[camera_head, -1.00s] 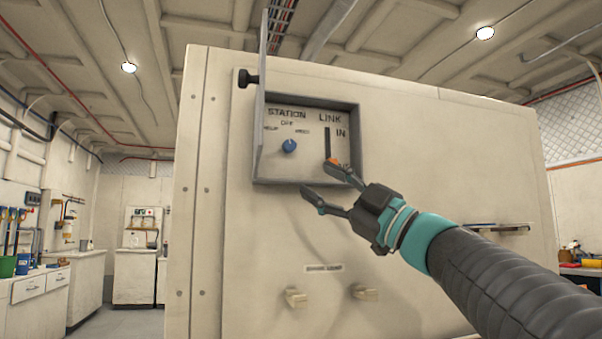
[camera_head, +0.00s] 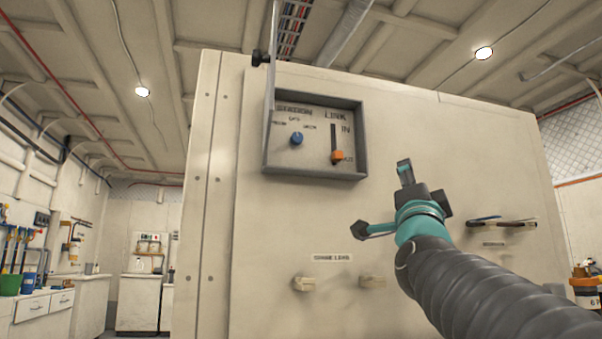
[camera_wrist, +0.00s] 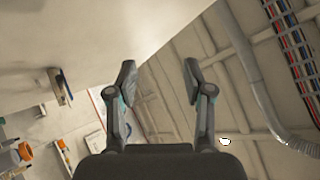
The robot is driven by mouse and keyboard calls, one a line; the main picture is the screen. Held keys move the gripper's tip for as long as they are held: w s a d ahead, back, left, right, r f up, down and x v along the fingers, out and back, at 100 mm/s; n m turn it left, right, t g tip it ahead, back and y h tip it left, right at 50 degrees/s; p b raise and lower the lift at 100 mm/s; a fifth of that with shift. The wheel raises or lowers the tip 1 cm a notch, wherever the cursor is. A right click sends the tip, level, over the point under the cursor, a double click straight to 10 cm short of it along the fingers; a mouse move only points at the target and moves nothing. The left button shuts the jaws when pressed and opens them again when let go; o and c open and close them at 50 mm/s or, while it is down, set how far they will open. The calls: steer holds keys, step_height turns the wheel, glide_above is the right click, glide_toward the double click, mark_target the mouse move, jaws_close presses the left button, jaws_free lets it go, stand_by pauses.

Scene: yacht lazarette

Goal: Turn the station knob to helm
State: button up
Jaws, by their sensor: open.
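The blue station knob (camera_head: 297,139) sits in a recessed grey panel box (camera_head: 315,176), below the word STATION. OFF is printed above it; the small side labels are too blurred to read surely, and its pointer direction is unclear. To its right, the orange link slider (camera_head: 338,156) is at the bottom of its slot, away from IN. My gripper (camera_head: 381,198) is open and empty, below and right of the box and apart from it. The wrist view shows both fingers (camera_wrist: 160,75) spread with nothing between them; the knob is not visible there.
A thin cover (camera_head: 270,65) stands open at the box's left edge. Two pale handles (camera_head: 304,284) (camera_head: 372,281) stick out below the box. A rail-like handle (camera_head: 503,222) is at right.

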step_height(320, 180, down, 5)
steer(key=w+a+m+g+y+b, duration=0.1)
steer(key=w+a+m+g+y, duration=0.1)
steer(key=w+m+y, duration=0.15)
steer(key=m+y, duration=0.4)
steer(key=y, duration=1.4)
glide_toward(299, 141)
steer(key=p+x, duration=0.5)
steer(key=x, duration=0.4)
steer(key=shift+r, duration=0.15)
jaws_close()
